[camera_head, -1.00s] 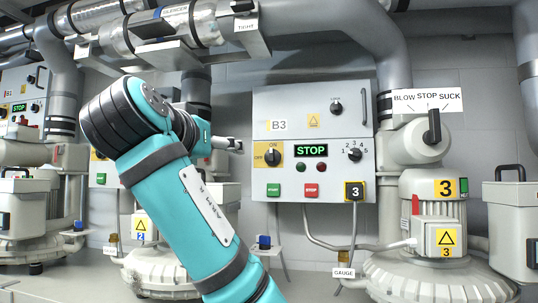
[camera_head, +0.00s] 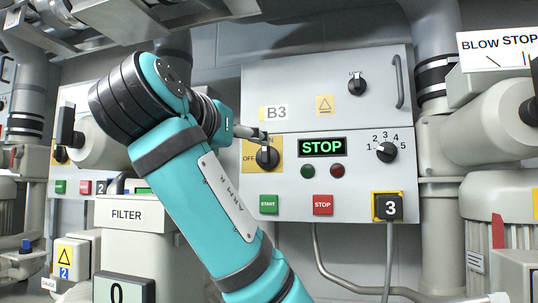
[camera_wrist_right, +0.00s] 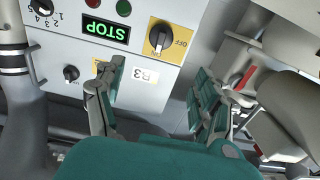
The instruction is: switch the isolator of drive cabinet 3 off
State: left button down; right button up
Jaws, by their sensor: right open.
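Drive cabinet B3 (camera_head: 350,230), a light grey wall box, fills the middle of the head view. Its isolator (camera_head: 267,157) is a black rotary knob on a yellow plate at the cabinet's left, with OFF marked at the plate's left. In the wrist view, upside down, the isolator (camera_wrist_right: 161,37) has its pointer toward ON. My right gripper (camera_head: 258,133) is just in front of the plate's top edge, partly covering the ON mark. In the wrist view its fingers (camera_wrist_right: 160,70) are spread wide with nothing between them, the knob lying beyond the tips. My left gripper is not in view.
The display (camera_head: 322,147) reads STOP. Below are the green start button (camera_head: 269,205) and red stop button (camera_head: 323,205). A selector knob (camera_head: 386,152) and another black knob (camera_head: 357,84) are on the cabinet. A filter housing (camera_head: 140,240) stands at left, pipes and blower at right.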

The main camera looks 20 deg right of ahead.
jog(key=p, duration=0.6)
send_near(264, 150)
jog(key=x, duration=0.7)
jog(key=shift+w+d+r, duration=0.15)
jog(key=shift+w+d, duration=0.05)
jog(key=shift+d, duration=0.05)
jog(key=shift+p+x, duration=0.3)
jog(key=shift+x, duration=0.6)
jog(key=shift+w+d, duration=0.15)
jog(key=shift+w, duration=0.1)
jog(key=shift+s, duration=0.15)
jog(key=c, duration=1.1)
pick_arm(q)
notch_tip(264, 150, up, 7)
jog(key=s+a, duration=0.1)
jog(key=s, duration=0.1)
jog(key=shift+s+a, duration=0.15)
pick_arm(e)
jog(key=shift+c, duration=0.2)
